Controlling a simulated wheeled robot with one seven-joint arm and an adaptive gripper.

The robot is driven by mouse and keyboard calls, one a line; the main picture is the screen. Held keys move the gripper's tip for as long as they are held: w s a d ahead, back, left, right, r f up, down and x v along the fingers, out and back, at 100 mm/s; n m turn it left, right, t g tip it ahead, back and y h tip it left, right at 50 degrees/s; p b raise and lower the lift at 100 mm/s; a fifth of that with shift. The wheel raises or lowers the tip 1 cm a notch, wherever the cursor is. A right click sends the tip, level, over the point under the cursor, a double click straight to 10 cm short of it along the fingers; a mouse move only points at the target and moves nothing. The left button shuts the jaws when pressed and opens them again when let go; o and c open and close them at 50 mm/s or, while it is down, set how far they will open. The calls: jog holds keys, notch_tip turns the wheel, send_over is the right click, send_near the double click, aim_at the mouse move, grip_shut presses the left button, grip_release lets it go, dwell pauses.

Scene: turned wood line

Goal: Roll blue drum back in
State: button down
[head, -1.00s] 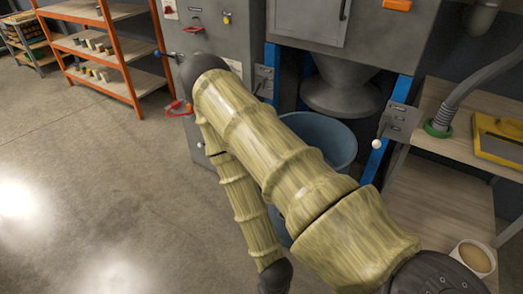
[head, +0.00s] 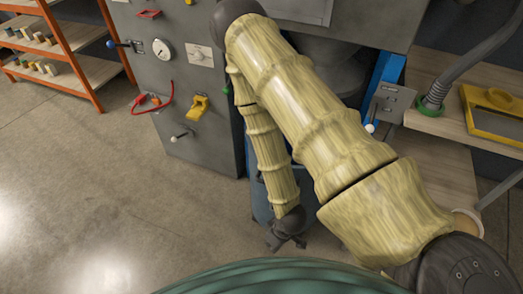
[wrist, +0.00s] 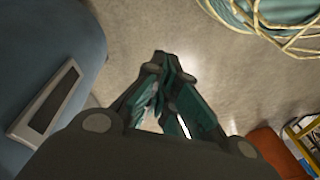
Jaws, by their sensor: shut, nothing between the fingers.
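The blue drum (head: 308,203) stands under the grey hopper of the machine, between blue uprights. My arm covers much of it in the head view. In the wrist view its curved blue side (wrist: 50,45) fills the left edge, with a grey rectangular handle or plate (wrist: 46,100) on it. My gripper (head: 287,244) points down in front of the drum, low near the floor. In the wrist view my gripper (wrist: 160,65) has its fingers together and empty, to the right of the drum's side. I cannot tell whether it touches the drum.
A grey cabinet (head: 190,110) with a gauge, red hose and yellow lever stands left of the drum. Orange shelving (head: 75,70) is at the far left. A wooden bench (head: 440,75) with a hose is on the right. The floor (head: 110,190) at left is clear.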

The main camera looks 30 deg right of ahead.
jog(key=w+a+r+n+y+p, duration=0.25)
jog(key=w+r+n+p, duration=0.45)
jog(key=w+r+n, duration=0.45)
jog(key=w+d+r+n+g+h+p, duration=0.1)
jog(key=w+d+r+n+g+p, duration=0.2)
jog(key=w+r+n, duration=0.4)
jog(key=w+d+r+n+g+p, duration=0.1)
jog(key=w+d+r+n+p, duration=0.35)
jog(key=r, duration=0.45)
jog(key=shift+h, duration=0.25)
jog(key=p+x, duration=0.1)
jog(key=x, duration=0.2)
jog(key=d+p+x, duration=0.1)
jog(key=x, duration=0.5)
jog(key=shift+w+d+f+p, duration=0.2)
jog(key=shift+d+p, duration=0.2)
jog(key=shift+w+d+f, duration=0.15)
jog(key=shift+w+d, duration=0.4)
jog(key=shift+d, duration=0.05)
